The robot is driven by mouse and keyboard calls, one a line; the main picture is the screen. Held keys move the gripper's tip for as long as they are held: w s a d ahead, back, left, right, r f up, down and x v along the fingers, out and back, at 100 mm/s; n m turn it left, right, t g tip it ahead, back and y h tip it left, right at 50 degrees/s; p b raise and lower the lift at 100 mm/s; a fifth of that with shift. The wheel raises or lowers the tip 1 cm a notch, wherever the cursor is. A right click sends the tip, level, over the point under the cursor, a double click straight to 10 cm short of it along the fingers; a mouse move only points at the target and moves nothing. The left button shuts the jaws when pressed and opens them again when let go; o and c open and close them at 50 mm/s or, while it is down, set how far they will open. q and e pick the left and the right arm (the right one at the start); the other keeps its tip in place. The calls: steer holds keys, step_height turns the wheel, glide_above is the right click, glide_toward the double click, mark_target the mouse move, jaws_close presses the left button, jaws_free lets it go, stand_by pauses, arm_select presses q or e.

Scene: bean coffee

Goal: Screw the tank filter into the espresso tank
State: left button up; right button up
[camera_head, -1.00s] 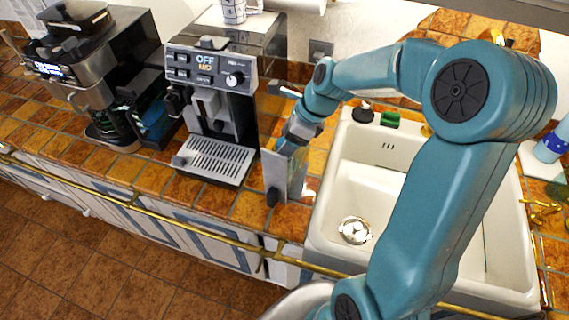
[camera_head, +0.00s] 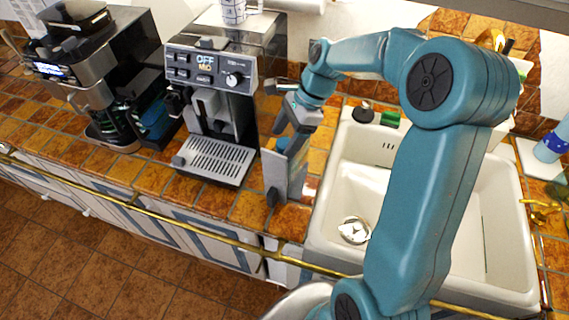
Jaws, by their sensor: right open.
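The espresso tank (camera_head: 270,168) is a see-through greyish upright container. It stands on the tiled counter, between the espresso machine (camera_head: 212,105) and the sink. A dark knob-like part shows at its lower front. My right gripper (camera_head: 290,142) is open and points down over the top of the tank. Its fingers overlap the tank in the picture, and I cannot tell whether they touch it. A small blue part (camera_head: 282,144) shows between the fingers at the tank's upper part; it may be the tank filter, but I cannot tell how it is seated. My left gripper is out of view.
The white sink (camera_head: 338,215) lies right of the tank, with a metal drain. A second coffee machine (camera_head: 95,75) stands at the far left. A brass rail (camera_head: 190,225) runs along the counter's front edge. A blue cup (camera_head: 551,146) is at the far right.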

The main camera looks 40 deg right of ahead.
steer(key=shift+s+a+r, duration=0.1)
steer(key=shift+r, duration=1.45)
